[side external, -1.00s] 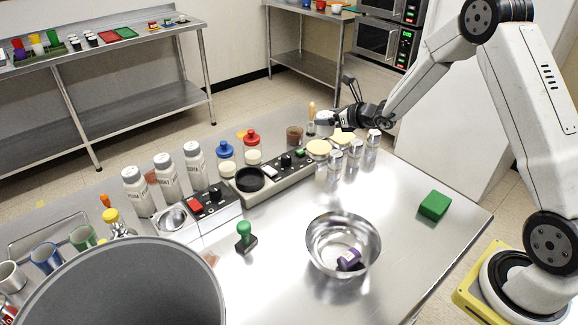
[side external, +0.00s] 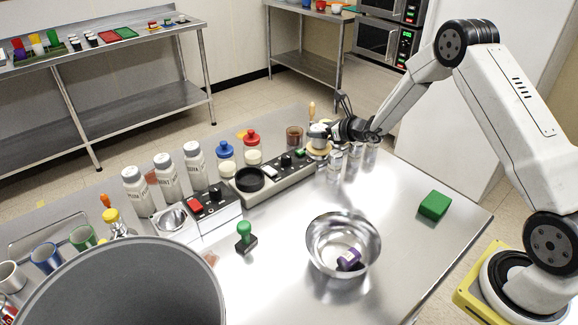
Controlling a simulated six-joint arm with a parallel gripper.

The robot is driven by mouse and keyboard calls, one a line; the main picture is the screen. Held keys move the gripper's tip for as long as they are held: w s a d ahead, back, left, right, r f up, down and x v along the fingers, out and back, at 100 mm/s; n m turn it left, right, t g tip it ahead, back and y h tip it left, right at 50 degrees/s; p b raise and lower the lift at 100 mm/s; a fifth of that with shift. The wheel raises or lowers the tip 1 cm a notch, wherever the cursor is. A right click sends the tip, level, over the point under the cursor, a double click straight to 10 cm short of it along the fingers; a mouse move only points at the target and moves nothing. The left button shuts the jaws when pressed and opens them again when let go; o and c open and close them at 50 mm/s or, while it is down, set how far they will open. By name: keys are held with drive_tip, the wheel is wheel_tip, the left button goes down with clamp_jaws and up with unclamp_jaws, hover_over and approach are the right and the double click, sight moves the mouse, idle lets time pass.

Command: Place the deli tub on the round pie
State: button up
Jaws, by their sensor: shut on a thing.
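My gripper (side external: 322,131) is shut on a small whitish tub, the deli tub (side external: 317,141), near the back right of the steel table. The tub is small in this view and partly covered by the gripper. A pale tan round disc, which looks like the round pie (side external: 317,154), lies directly under the tub. The tub's base overlaps the disc in the picture. I cannot tell whether the two touch or a small gap remains.
Clear shakers with metal lids (side external: 336,160) stand close in front and right. A brown cup (side external: 294,136) and a long control panel (side external: 284,168) lie left. A steel bowl (side external: 343,245) and green block (side external: 433,205) are nearer; the table between them is clear.

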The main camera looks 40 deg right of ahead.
drive_tip(key=shift+f, duration=0.25)
drive_tip(key=shift+f, duration=0.15)
drive_tip(key=o, duration=1.1)
drive_tip(key=shift+c, duration=0.2)
drive_tip(key=shift+s+d+r, duration=0.1)
drive_tip(key=shift+s+r, duration=0.2)
drive_tip(key=v, duration=1.1)
drive_tip(key=shift+s, duration=0.2)
